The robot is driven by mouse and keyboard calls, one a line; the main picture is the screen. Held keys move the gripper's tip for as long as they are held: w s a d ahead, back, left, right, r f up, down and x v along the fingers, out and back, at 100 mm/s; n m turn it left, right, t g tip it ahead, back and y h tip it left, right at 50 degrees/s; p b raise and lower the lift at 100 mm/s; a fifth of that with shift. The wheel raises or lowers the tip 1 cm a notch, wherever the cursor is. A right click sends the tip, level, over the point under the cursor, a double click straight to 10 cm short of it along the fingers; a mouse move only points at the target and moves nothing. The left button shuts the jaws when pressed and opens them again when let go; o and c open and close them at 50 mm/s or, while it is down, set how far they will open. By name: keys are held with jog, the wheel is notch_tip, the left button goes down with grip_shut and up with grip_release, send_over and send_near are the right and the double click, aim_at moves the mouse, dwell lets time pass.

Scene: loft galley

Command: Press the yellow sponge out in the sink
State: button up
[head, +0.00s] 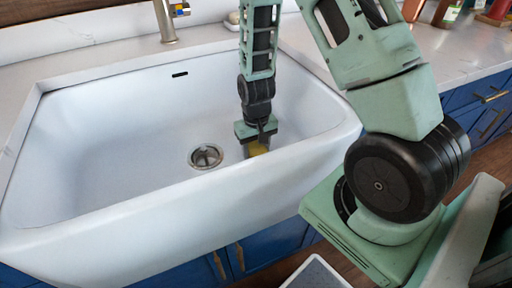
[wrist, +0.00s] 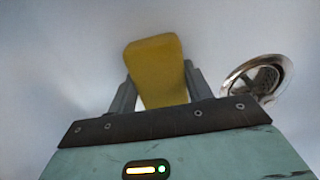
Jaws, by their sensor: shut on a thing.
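The yellow sponge (wrist: 158,70) is between the two fingers of my gripper (wrist: 158,92) in the wrist view. My gripper is shut on it, and its far end sticks out past the fingers. In the head view my gripper (head: 256,145) points down inside the white sink (head: 110,120), to the right of the drain. I cannot tell whether the sponge touches the sink floor.
The metal drain (head: 206,157) lies just left of my gripper; it also shows at right in the wrist view (wrist: 254,78). The tap (head: 166,22) stands behind the sink. The sink's front wall (head: 190,215) is close to my gripper.

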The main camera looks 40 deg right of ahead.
jog(key=shift+f, duration=0.45)
dwell(0.3)
jog(key=shift+s+f, duration=0.15)
jog(key=shift+f, duration=0.05)
dwell(2.0)
notch_tip(320, 180, up, 10)
jog(key=p, duration=0.8)
jog(key=shift+r+p, duration=0.2)
jog(key=shift+p, duration=0.2)
jog(key=shift+f, duration=0.2)
jog(key=shift+f+b, duration=3.25)
jog(key=shift+f, duration=1)
jog(key=shift+f+b, duration=0.4)
jog(key=shift+f, duration=0.2)
